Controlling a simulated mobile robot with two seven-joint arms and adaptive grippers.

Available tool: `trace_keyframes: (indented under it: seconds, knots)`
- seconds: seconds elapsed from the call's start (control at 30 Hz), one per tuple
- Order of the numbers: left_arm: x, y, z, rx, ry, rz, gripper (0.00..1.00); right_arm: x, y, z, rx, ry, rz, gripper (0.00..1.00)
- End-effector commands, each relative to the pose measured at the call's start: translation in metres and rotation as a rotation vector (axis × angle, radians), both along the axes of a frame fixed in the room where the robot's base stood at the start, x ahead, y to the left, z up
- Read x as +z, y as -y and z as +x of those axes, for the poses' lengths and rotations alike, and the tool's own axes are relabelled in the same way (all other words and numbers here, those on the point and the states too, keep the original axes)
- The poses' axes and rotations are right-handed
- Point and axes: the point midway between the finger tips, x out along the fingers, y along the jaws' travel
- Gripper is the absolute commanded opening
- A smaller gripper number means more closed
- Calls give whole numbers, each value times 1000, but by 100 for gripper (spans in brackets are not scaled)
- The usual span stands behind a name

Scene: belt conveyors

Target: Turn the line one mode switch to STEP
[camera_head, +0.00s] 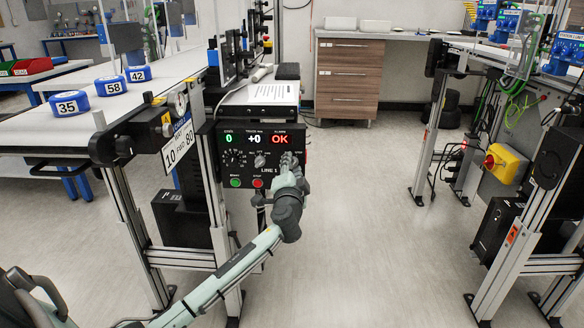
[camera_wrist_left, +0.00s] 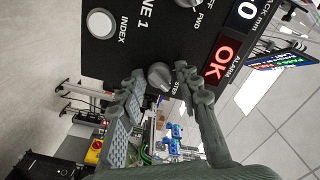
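The line one control panel (camera_head: 222,172) is a black box marked LINE 1, under the end of the left conveyor. In the left wrist view the panel (camera_wrist_left: 125,48) is turned on its side. The mode switch (camera_wrist_left: 160,75), a grey knob with STEP printed beside it, stands between my left fingertips. My left gripper (camera_wrist_left: 162,78) is open around this knob; contact and the knob's exact setting are unclear. My right gripper is not in view.
A white INDEX button (camera_wrist_left: 100,23) and a FWD knob (camera_wrist_left: 187,4) are close to the switch. Green START (camera_head: 235,183) and red STOP (camera_head: 257,183) buttons sit low on the panel. Numbered blue pucks (camera_head: 69,103) lie on the belt.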

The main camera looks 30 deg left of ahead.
Motion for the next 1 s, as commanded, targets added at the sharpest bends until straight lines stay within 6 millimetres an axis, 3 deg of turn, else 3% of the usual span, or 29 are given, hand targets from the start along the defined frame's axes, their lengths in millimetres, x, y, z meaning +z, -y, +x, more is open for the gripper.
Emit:
trace_keyframes:
  seconds: [0.47, 1.0]
  knots:
    - [-2, 6, -8, -2, -1, -2, 46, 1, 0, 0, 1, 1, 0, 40]
    - [-1, 57, -93, -1, -1, -2, 46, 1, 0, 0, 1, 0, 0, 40]
